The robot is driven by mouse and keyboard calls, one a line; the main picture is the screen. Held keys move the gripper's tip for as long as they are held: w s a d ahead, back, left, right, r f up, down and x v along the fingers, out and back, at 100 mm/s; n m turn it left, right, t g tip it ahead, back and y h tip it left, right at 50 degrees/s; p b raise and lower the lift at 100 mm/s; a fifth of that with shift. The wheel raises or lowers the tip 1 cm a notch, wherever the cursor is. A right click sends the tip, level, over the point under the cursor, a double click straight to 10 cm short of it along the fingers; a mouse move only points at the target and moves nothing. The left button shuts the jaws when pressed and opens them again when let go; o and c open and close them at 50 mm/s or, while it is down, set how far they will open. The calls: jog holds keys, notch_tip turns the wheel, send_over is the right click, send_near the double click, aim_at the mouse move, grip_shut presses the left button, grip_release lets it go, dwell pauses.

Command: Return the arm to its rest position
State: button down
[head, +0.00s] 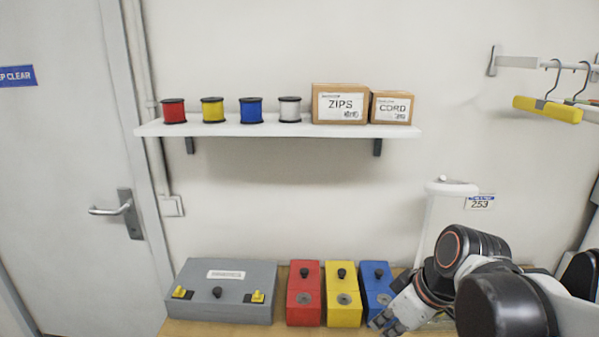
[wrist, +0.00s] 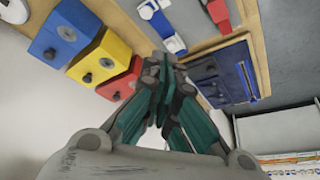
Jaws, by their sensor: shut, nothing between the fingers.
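My gripper (head: 384,322) is at the lower right of the head view, in front of the blue box (head: 375,281) and covering part of it. Its fingers point down and to the left. In the wrist view the fingers of my gripper (wrist: 165,62) are closed together with nothing between them. My arm is bent, and its dark joints fill the lower right of the head view.
A red box (head: 304,282), a yellow box (head: 342,285) and a grey case (head: 222,281) stand along the worktop. Above is a white shelf (head: 270,129) with spools and cartons. Hangers (head: 548,108) hang at upper right. The wrist view shows a dark blue panel (wrist: 222,75).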

jog(key=s+d+r+m+t+h+b, duration=0.1)
jog(key=s+d+r+m+t+h, duration=0.1)
jog(key=s+m, duration=0.4)
jog(key=shift+s+d+m+t+h, duration=0.3)
jog(key=shift+d+m+t+h, duration=0.2)
jog(key=shift+d+m+t, duration=0.4)
